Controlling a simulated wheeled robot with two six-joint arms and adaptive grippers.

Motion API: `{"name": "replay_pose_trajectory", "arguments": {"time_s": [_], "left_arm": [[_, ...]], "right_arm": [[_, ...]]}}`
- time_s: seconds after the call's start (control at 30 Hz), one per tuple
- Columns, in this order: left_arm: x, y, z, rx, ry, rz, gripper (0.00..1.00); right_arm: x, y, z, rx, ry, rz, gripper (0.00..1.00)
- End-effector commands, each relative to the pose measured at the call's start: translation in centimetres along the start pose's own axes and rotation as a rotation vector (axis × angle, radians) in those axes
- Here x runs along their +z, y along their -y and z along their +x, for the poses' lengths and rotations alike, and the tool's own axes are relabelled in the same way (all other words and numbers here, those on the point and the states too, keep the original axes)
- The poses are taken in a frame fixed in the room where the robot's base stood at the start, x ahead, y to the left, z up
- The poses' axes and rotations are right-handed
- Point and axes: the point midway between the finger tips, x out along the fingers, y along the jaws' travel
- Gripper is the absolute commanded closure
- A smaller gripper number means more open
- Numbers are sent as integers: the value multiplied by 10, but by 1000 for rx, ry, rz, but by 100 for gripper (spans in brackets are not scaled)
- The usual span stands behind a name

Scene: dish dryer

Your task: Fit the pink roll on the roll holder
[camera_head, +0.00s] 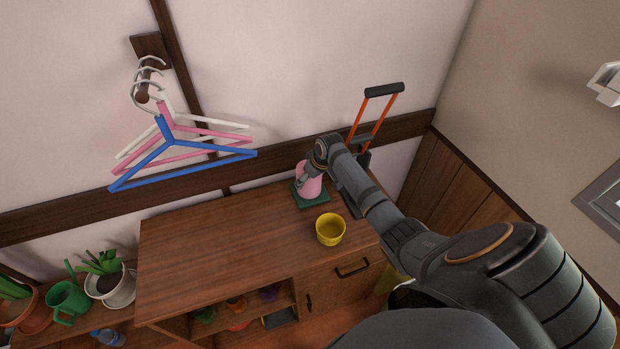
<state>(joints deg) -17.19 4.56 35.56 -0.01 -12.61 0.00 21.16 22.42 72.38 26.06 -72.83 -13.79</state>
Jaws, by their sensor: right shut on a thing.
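The pink roll (313,187) stands roughly upright at the back right of the wooden cabinet top, over a green square base (311,202). This base looks like the roll holder's foot, but no post shows. I cannot tell whether the roll rests on the base or is just above it. My right gripper (303,182) reaches in from the right and is shut on the roll's upper part, hiding some of it. My left gripper is not in view.
A yellow cup (330,229) stands just in front of the base. An orange-railed trolley handle (384,90) rises behind my right arm. Hangers (180,157) hang on the wall. Potted plants (108,283) stand at the lower left. The cabinet top's left and middle (215,250) are clear.

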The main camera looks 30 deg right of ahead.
Motion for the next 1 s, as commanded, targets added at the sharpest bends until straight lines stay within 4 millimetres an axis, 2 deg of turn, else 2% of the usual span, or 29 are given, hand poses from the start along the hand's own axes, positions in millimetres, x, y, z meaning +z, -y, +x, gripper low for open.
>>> {"name": "replay_pose_trajectory", "arguments": {"time_s": [0.1,0.13,0.23,0.57,0.67,0.77,1.0], "left_arm": [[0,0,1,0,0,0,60],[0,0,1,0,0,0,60],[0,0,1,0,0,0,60],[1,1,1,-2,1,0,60],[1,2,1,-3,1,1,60],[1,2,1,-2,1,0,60],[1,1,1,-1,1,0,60]], "right_arm": [[0,0,2,0,-1,0,54],[0,0,1,0,-1,0,15],[0,0,1,0,-1,0,1],[1,0,1,0,0,0,0],[0,-1,-4,2,-2,-1,0],[0,-2,-21,4,-4,-2,0],[0,-2,-80,5,-3,-3,0]]}}
